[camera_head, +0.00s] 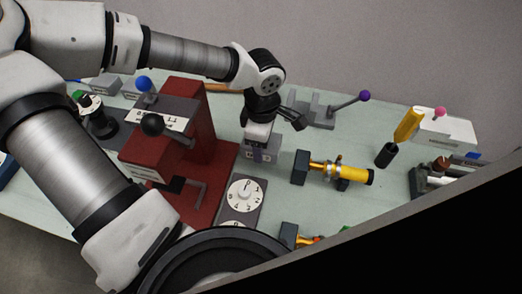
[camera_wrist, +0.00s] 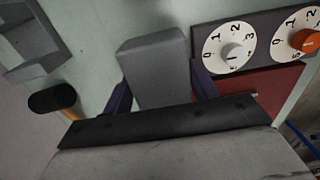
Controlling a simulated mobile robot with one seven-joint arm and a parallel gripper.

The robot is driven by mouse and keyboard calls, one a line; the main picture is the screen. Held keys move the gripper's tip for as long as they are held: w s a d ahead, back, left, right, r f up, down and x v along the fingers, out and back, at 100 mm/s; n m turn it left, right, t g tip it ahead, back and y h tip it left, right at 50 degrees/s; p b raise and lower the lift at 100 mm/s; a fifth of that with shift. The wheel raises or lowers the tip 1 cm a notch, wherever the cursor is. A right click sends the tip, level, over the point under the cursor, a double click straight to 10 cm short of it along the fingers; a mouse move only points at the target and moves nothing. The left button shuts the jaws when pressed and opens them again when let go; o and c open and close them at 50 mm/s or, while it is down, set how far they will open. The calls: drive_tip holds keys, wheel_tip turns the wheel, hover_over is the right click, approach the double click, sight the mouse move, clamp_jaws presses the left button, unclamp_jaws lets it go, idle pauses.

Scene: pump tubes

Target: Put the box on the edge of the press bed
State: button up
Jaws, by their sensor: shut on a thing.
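The grey box (camera_wrist: 155,66) sits between the two dark blue fingers of my gripper (camera_wrist: 160,84) in the wrist view. My gripper is shut on it. In the head view my gripper (camera_head: 259,153) points down behind the dial panel, with the grey box (camera_head: 268,146) at its fingers. The red press stands to the left, and its flat red bed (camera_head: 224,168) reaches toward the gripper. In the wrist view a strip of the red bed (camera_wrist: 277,88) shows at the right, apart from the box. I cannot tell the box's exact height above the table.
A dial panel (camera_head: 245,197) lies beside the bed; it also shows in the wrist view (camera_wrist: 262,42). A grey fixture with a purple-knobbed lever (camera_head: 318,110) stands behind. A yellow pump tube (camera_head: 340,172) lies to the right. The press's black-knobbed lever (camera_head: 153,125) juts out.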

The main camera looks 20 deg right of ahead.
wheel_tip(320, 180, down, 6)
drive_tip(key=shift+r+p, duration=0.2)
drive_tip(key=shift+p, duration=0.1)
drive_tip(key=shift+f+b, duration=0.3)
drive_tip(key=shift+b, duration=0.05)
drive_tip(key=o, duration=0.8)
drive_tip(key=shift+r, duration=0.1)
drive_tip(key=shift+r, duration=0.15)
